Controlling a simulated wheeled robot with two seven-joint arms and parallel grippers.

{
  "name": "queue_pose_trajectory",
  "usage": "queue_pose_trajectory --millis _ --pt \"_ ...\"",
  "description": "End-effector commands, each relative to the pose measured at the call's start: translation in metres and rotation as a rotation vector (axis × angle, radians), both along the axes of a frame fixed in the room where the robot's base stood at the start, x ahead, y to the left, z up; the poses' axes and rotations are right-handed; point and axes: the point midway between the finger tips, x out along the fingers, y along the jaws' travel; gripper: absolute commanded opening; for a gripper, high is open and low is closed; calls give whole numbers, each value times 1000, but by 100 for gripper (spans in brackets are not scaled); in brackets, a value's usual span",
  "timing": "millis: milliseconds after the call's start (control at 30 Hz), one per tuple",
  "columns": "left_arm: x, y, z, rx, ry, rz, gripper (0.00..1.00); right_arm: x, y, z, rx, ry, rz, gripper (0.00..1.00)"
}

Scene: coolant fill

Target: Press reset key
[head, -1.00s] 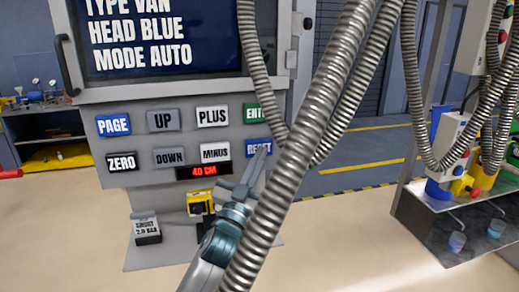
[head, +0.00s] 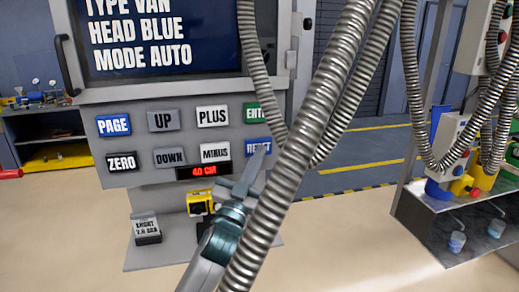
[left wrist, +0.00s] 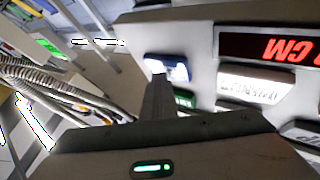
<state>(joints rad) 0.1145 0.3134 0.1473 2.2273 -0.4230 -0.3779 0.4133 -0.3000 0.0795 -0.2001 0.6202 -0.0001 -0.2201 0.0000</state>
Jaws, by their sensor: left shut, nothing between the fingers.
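The blue RESET key (head: 252,145) is at the right end of the lower key row on the grey panel. My left gripper (head: 262,152) is shut and empty, and its fingertips overlap the lower right part of the key. In the left wrist view, the shut fingers (left wrist: 158,80) reach up to the blue key (left wrist: 174,68) and cover part of its edge. I cannot tell whether the tips touch it. My right gripper is not in view.
The MINUS key (head: 215,152) is just left of RESET, and the green ENTER key (head: 252,113) is above it. A red display (head: 203,170) sits below the keys. Ribbed metal hoses (head: 310,130) hang in front and to the right of the panel.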

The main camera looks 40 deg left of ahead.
Motion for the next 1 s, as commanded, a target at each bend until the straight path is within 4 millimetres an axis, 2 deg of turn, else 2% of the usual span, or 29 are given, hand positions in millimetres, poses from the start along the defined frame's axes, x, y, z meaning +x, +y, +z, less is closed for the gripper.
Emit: queue_pose_trajectory --millis 500,1000 --pt "-11 -13 -1 -1 1 0 0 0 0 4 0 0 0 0" --pt "-14 -17 -1 -1 1 0 0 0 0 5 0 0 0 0"
